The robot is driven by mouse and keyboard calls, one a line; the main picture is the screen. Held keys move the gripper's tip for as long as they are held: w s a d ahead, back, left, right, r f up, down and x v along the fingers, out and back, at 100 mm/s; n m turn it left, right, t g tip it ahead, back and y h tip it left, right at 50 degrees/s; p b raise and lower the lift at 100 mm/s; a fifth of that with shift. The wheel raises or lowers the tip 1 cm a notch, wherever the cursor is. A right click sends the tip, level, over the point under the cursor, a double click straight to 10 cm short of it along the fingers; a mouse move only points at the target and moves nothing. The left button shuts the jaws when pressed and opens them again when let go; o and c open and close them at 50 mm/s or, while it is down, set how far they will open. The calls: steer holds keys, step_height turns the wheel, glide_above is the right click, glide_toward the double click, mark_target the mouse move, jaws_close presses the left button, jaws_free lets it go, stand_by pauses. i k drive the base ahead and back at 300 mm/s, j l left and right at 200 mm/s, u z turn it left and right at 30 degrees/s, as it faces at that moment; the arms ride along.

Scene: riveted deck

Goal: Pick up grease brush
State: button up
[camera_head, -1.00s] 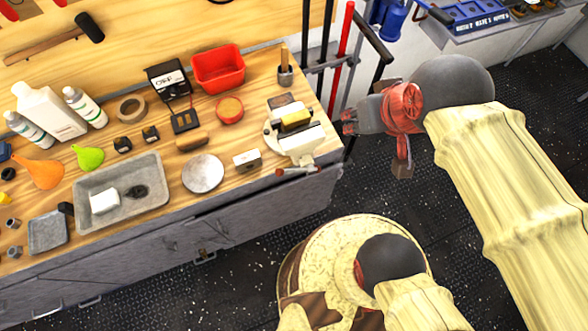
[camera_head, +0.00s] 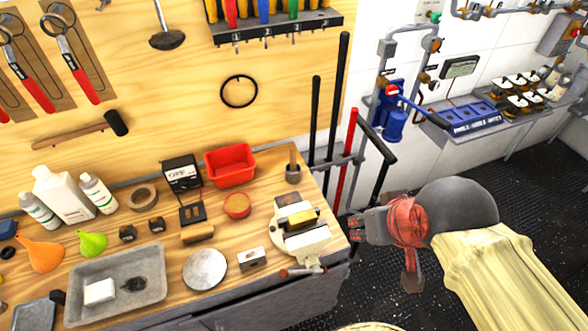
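A wooden handle (camera_head: 293,156) stands upright in a small grey pot (camera_head: 293,174) at the back right of the wooden workbench (camera_head: 150,258). It looks like the grease brush, but its bristle end is hidden in the pot. My gripper (camera_head: 356,228) is off the bench's right edge, right of the vise and apart from the pot, pointing left. Its fingers are dark and small, and I cannot tell whether they are open. Nothing is visibly held.
A vise (camera_head: 300,240) stands at the bench's right corner, between my gripper and the bench top. A red bin (camera_head: 230,165) is left of the pot. Upright long bars (camera_head: 343,160) stand behind the bench's right end. A grey tray (camera_head: 150,312) is at the left front.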

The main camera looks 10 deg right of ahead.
mark_target(293, 169)
steer(key=i+l+u, duration=0.1)
steer(key=l+u, duration=0.15)
steer(key=l, duration=0.6)
steer(key=l+u, duration=0.3)
steer(key=l, duration=0.6)
steer(key=i+l+u, duration=0.25)
steer(key=i+l, duration=0.15)
steer(key=i, duration=0.15)
steer(key=i+l+u, duration=0.25)
steer(key=i+l, duration=0.2)
